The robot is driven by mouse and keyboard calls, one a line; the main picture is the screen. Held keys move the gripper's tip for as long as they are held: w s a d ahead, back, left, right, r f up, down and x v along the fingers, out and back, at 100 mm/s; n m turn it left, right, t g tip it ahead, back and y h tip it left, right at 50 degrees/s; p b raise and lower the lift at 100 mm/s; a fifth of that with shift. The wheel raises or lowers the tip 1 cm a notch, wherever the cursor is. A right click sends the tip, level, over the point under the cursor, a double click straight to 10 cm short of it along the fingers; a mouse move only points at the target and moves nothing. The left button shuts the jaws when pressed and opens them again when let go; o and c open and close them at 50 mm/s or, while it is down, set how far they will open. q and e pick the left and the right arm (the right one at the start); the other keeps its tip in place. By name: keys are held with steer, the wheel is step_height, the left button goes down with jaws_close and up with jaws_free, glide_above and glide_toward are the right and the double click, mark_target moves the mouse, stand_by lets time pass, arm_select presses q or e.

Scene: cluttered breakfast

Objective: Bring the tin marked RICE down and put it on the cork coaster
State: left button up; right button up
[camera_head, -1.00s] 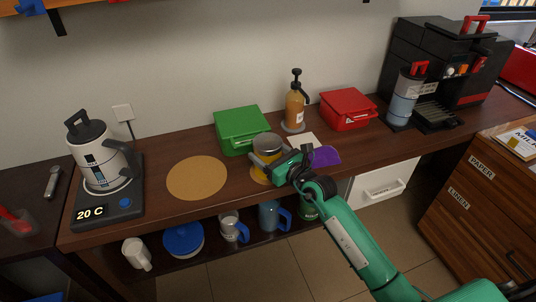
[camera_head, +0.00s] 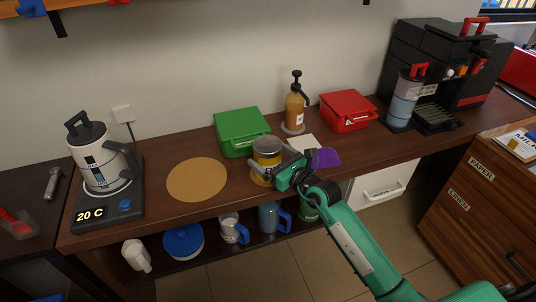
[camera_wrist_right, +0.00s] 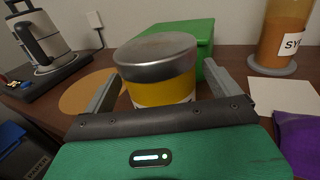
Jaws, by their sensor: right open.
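A yellow tin (camera_head: 266,154) with a silver lid stands upright on the wooden counter. It also shows in the right wrist view (camera_wrist_right: 158,70); its label is mostly hidden, so I cannot read a name. My right gripper (camera_head: 272,168) is open just in front of the tin. In the right wrist view its fingers stand apart to the left and right of the tin, with visible gaps. My left gripper is not in view.
A large round tan mat (camera_head: 197,180) lies left of the tin. A green box (camera_head: 241,132) stands close behind it, and a syrup pump bottle (camera_head: 294,108) behind right. A white card (camera_head: 302,143) and purple cloth (camera_head: 325,157) lie to the right. A kettle (camera_head: 102,160) stands at left.

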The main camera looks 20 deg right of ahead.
steer(key=s+d+r+m+t, duration=0.1)
steer(key=s+d+m, duration=0.15)
steer(key=s, duration=0.35)
steer(key=s+d+r+m+t, duration=0.1)
steer(key=s+d+m+t, duration=0.1)
steer(key=s+m, duration=0.3)
steer(key=s+d+f+m+h, duration=0.25)
steer(key=m+h, duration=0.25)
steer(key=m, duration=0.3)
steer(key=s+d+f+m+h, duration=0.1)
steer(key=d+m+h, duration=0.35)
steer(key=m, duration=0.35)
steer(key=s+a+f+m+g+h, duration=0.1)
steer(key=s+f+m+g, duration=0.5)
steer(key=f, duration=0.3)
steer(key=s+a+f+m+g+h, duration=0.1)
steer(key=s+f+m+g, duration=0.5)
steer(key=f, duration=0.4)
steer(key=s+a+f+m+g+y, duration=0.3)
steer(key=s+a+f+g+y, duration=0.1)
steer(key=s+a, duration=0.4)
steer(key=shift+s+a+f+y, duration=0.4)
steer(key=shift+s+f, duration=0.2)
steer(key=shift+s, duration=0.25)
